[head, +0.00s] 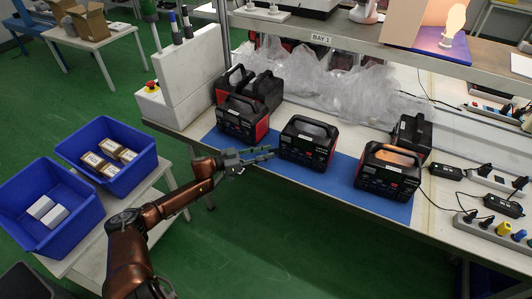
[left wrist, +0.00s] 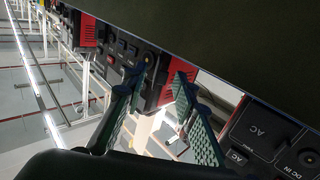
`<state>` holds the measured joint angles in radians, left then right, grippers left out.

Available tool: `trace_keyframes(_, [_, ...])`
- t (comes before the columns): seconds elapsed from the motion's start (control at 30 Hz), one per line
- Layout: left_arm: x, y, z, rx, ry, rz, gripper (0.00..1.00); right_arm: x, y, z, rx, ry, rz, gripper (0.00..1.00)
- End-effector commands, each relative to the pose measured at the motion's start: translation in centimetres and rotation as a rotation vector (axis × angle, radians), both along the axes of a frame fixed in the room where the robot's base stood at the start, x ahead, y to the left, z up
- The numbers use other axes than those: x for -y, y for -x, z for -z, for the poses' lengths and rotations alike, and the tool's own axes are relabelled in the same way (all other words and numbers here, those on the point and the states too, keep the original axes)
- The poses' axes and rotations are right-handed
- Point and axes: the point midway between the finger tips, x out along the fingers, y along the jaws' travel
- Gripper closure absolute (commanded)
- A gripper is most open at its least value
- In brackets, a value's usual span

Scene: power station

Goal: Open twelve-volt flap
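Several black power stations with top handles stand on the blue mat (head: 345,178). In the front row are a left one (head: 241,121), a middle one (head: 308,142) and a right one (head: 387,172) with an orange patch on top. My left gripper (head: 272,154) is open and empty, just left of the middle one's front. In the left wrist view its green-padded fingers (left wrist: 160,100) are spread. A nearby panel there shows an AC flap (left wrist: 262,131) and a DC IN port (left wrist: 308,158); both look closed or partly cropped. I cannot pick out the twelve-volt flap. My right gripper is not in view.
Clear plastic wrap (head: 330,85) lies behind the stations. Chargers (head: 446,172) and a power strip (head: 492,228) are at the right. Blue bins (head: 50,215) with boxes stand on a low table at the left. The mat's front strip is clear.

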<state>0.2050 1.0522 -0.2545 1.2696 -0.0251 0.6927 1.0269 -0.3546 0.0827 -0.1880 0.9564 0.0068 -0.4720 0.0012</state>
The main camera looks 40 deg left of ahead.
Motion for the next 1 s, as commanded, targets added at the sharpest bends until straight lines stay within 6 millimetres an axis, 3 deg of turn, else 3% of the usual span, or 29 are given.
trace_keyframes(0.6, [-5.4,9.1,0.1,-0.003,-0.002,-0.001,0.74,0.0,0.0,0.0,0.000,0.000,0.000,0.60])
trace_keyframes(1.0, [-6.0,10.1,0.0,0.000,0.000,0.000,0.74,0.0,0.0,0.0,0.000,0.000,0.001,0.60])
